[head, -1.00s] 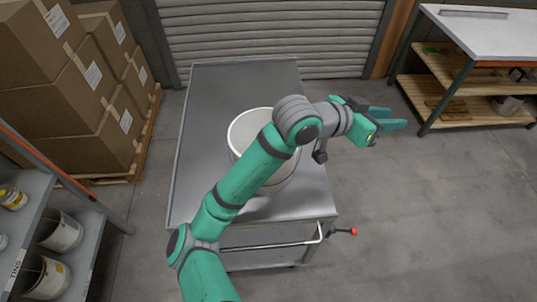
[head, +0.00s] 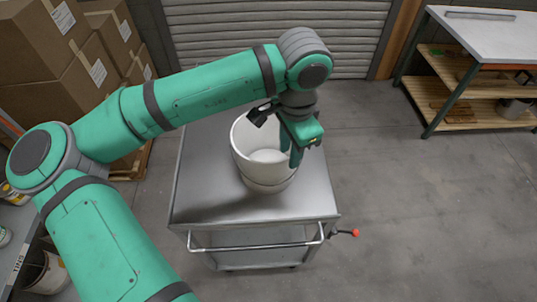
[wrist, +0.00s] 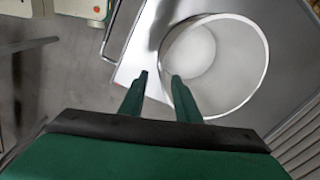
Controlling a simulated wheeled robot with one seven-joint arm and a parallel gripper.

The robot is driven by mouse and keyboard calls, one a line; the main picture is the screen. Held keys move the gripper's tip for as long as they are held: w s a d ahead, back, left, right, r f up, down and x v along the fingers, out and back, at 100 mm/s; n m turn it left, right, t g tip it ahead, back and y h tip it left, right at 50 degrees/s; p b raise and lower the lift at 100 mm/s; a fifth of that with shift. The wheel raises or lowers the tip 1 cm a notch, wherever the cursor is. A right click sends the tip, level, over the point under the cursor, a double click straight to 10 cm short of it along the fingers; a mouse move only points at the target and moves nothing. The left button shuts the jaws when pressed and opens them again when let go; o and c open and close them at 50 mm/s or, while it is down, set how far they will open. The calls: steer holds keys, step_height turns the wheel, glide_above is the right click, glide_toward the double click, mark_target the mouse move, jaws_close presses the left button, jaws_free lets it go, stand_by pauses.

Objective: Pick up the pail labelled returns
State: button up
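A white, open-topped pail (head: 262,178) stands upright on the metal cart. It looks empty, and no label shows on the sides I see. My gripper (head: 291,152) points down at the pail's right rim in the head view, with its fingers apart. In the wrist view the pail (wrist: 245,75) is at upper right. There one finger of my gripper (wrist: 160,82) overlaps the pail's opening and the other is outside, with the near rim between them. I cannot tell how far the fingertips reach below the rim. Nothing is held.
The grey cart (head: 205,190) has a push handle at its front and a red-tipped lever (head: 345,232) at front right. Cardboard boxes (head: 35,45) are stacked at left. A shelf (head: 20,250) with tins is at lower left. A workbench (head: 480,30) stands at right. Floor between is clear.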

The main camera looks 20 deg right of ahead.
glide_above(281, 186)
steer(key=shift+f, duration=5.5)
jaws_close()
